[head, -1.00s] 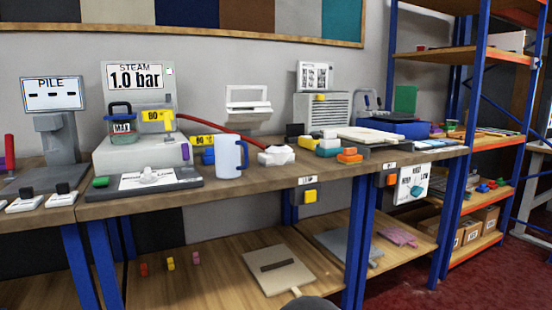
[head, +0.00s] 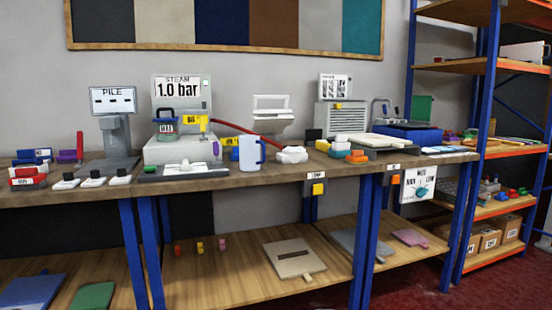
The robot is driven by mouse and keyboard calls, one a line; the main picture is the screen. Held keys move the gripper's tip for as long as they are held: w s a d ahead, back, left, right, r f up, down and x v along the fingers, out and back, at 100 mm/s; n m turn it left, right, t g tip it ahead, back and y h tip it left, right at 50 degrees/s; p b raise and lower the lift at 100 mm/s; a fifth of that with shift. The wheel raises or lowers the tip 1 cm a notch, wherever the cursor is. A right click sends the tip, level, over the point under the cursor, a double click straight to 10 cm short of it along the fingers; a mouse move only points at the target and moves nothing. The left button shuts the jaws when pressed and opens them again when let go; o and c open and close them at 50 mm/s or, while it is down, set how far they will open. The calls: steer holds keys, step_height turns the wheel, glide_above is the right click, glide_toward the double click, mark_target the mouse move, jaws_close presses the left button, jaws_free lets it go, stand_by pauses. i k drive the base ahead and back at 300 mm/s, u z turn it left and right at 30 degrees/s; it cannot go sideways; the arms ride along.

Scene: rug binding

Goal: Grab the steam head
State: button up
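A white lumpy piece (head: 291,155) lies on the bench at the right end of a red hose (head: 240,129); it looks like the steam head, but it is small and its shape is unclear. The hose runs left to the grey steam unit (head: 168,151), whose panel (head: 181,92) reads "STEAM 1.0 bar". A yellow tagged part (head: 194,122) sits on the unit near the hose's left end. My gripper is not in view.
A pale blue mug (head: 248,154) stands left of the white piece. Orange, yellow and white blocks (head: 341,147) stand to its right. The bench top (head: 225,180) has a narrow clear strip at the front. A tall shelf rack (head: 482,120) stands at the right.

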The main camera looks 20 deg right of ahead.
mark_target(283, 159)
steer(key=u, duration=0.6)
steer(key=i, duration=1.1)
steer(key=z, duration=0.6)
